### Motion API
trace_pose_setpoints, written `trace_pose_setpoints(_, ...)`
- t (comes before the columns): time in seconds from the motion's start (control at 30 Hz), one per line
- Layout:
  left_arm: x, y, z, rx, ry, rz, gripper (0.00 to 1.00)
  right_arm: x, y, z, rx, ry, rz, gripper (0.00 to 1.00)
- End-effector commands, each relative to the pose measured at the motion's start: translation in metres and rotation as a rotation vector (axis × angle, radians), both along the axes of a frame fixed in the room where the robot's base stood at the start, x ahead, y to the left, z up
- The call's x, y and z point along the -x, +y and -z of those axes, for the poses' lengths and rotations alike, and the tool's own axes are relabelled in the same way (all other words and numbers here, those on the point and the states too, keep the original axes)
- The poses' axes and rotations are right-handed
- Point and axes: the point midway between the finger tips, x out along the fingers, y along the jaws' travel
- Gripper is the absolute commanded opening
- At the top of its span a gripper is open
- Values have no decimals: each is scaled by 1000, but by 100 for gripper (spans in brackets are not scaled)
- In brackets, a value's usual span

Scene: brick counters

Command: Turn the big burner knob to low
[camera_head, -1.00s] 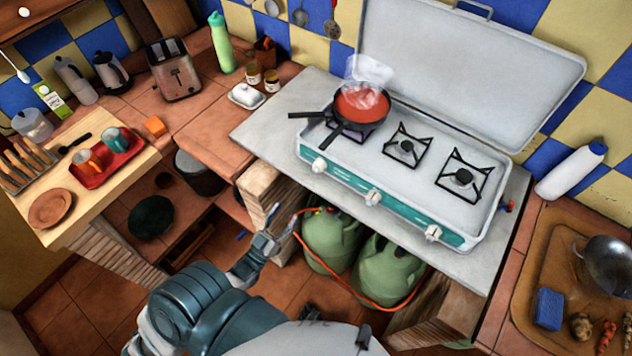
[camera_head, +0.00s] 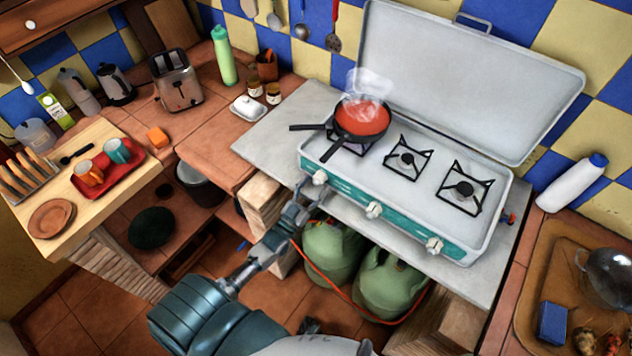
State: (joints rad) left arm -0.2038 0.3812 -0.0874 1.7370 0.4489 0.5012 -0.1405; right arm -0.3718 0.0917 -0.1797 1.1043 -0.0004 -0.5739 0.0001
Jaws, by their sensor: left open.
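The white camping stove (camera_head: 405,190) stands on the grey counter with its lid raised. Its teal front carries three white knobs: a left knob (camera_head: 320,177), a middle knob (camera_head: 374,210) and a right knob (camera_head: 434,245). A black pan with steaming red sauce (camera_head: 362,119) sits over the left burner, hiding most of it. Bare grates show on the middle burner (camera_head: 408,159) and right burner (camera_head: 464,188). My left gripper (camera_head: 303,188) is open, just left of and slightly below the left knob. I cannot tell whether it touches the knob. My right gripper is out of view.
Dark pan handles (camera_head: 308,127) stick out to the left above the stove edge. Green gas bottles (camera_head: 392,285) with an orange hose (camera_head: 345,297) stand under the counter. Open floor lies at the lower left.

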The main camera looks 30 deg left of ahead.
Motion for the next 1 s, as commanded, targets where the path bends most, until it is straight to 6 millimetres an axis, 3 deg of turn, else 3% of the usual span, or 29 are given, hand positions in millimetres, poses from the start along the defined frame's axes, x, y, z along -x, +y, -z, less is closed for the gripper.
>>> trace_pose_setpoints(0.13, -10, -1, -5, 1, -1, -1, 62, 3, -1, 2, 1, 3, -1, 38)
trace_pose_setpoints(0.43, -12, -1, -5, 1, 0, 0, 62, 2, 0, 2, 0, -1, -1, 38)
trace_pose_setpoints(0.67, -12, -1, -5, 1, 0, 0, 5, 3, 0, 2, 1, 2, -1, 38)
trace_pose_setpoints(0.8, -12, -1, -6, 16, 1, -1, 3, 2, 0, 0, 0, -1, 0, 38)
trace_pose_setpoints(1.0, -12, -2, -6, 124, 10, -2, 3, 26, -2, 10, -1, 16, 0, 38)
